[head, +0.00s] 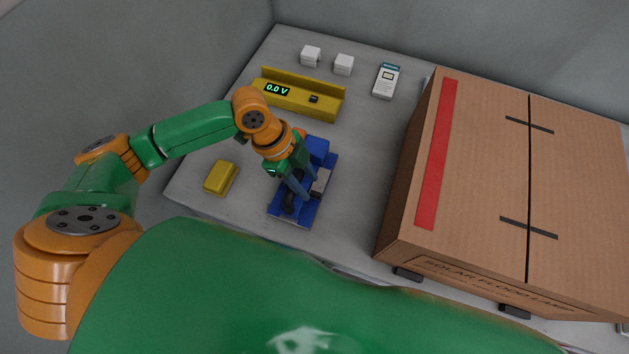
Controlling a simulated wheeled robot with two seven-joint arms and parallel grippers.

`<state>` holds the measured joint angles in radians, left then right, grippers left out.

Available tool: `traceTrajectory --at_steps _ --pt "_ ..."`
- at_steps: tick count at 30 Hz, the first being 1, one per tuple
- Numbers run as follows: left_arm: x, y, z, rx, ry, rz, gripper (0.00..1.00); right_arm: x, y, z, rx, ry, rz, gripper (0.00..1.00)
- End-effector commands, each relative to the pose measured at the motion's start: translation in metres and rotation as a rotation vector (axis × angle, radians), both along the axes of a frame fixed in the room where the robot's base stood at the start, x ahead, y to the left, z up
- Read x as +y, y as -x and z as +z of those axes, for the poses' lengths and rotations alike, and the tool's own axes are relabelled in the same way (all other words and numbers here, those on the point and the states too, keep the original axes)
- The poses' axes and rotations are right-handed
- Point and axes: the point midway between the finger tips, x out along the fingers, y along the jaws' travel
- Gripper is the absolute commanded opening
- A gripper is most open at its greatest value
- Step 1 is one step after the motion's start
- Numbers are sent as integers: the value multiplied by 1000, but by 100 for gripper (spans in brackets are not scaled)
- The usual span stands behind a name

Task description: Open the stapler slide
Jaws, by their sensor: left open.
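The blue tool (318,149), which I take to be the stapler, lies on the grey table left of the big carton. It has a flat blue base, a raised blue block at its far end, a grey metal part on its right side and a dark round part near its front. My left gripper (298,188) is open, pointing down right over the middle of it, with its fingers close to the grey part. I cannot tell whether the fingers touch it. My gripper hides part of the tool, and the slide's position is unclear. My right gripper is not in view.
A large brown carton (480,190) fills the right side. A yellow tester (297,98) reading 0.0 V stands behind my gripper, and a small yellow block (221,177) lies to the left. White cubes (344,64) and a white device (386,80) stand at the back.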

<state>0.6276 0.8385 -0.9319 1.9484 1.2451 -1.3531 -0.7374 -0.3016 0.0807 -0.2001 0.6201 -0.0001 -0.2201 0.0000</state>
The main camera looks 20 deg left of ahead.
Motion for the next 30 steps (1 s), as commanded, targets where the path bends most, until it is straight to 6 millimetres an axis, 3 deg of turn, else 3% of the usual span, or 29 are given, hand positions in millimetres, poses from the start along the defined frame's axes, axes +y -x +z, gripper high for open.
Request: traceTrajectory --at_steps 6,14,19,30 --pt "-13 1 -31 1 0 0 45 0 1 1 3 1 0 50" --pt "-15 1 -35 -1 0 -1 45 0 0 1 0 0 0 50" --pt "-15 1 -35 -1 0 -1 2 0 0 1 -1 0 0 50" --pt "-15 0 -35 -2 0 1 0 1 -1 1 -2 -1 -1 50"
